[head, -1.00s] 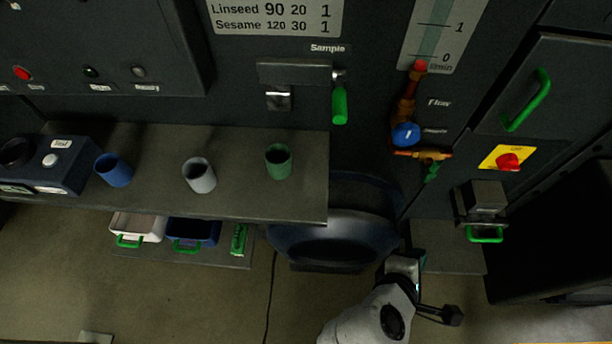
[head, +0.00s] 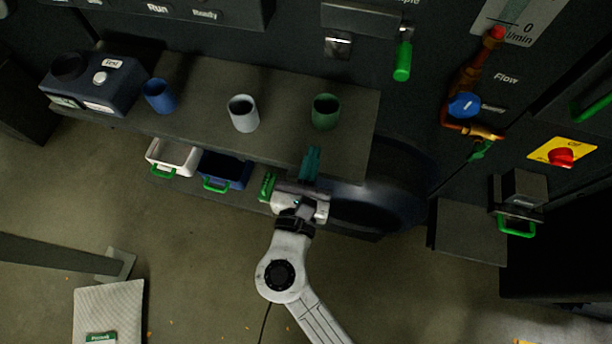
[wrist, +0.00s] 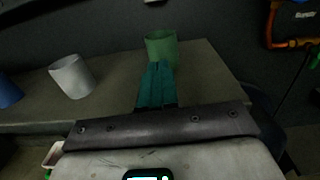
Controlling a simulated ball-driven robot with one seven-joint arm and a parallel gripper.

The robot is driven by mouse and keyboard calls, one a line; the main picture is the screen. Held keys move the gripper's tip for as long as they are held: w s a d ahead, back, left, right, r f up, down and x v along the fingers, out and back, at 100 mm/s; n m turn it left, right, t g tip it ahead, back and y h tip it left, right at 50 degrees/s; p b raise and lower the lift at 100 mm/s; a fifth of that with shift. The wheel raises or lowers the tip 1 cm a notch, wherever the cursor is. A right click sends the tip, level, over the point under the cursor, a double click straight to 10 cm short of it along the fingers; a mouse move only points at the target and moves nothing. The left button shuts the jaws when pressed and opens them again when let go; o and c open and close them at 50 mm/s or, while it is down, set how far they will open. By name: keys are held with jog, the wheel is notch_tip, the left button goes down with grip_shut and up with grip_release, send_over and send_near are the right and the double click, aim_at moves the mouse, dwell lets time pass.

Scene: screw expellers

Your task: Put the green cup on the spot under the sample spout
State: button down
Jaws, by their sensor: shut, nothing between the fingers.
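The green cup (head: 326,111) stands upright on the dark shelf (head: 355,140), near its right end. It also shows in the wrist view (wrist: 162,47), partly hidden behind my fingers. My gripper (head: 311,158) is shut and empty, with its teal fingers pointing at the cup from the shelf's front edge. In the wrist view the fingers (wrist: 156,82) are together, just this side of the cup; whether they touch it I cannot tell. The sample spout (head: 338,46) is on the wall above the shelf, just right of the cup, with a green-handled lever (head: 402,62) to its right.
A grey cup (head: 243,113) and a blue cup (head: 160,96) stand left of the green cup. A test box (head: 94,82) is at the shelf's left end. White and blue bins (head: 222,170) sit below. A valve with a blue knob (head: 464,105) is at right.

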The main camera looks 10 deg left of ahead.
send_near(328, 98)
jog(key=shift+w, duration=0.9)
jog(key=w+b, duration=0.1)
jog(key=w, duration=0.6)
jog(key=shift+w, duration=0.25)
jog(key=shift+s, duration=0.1)
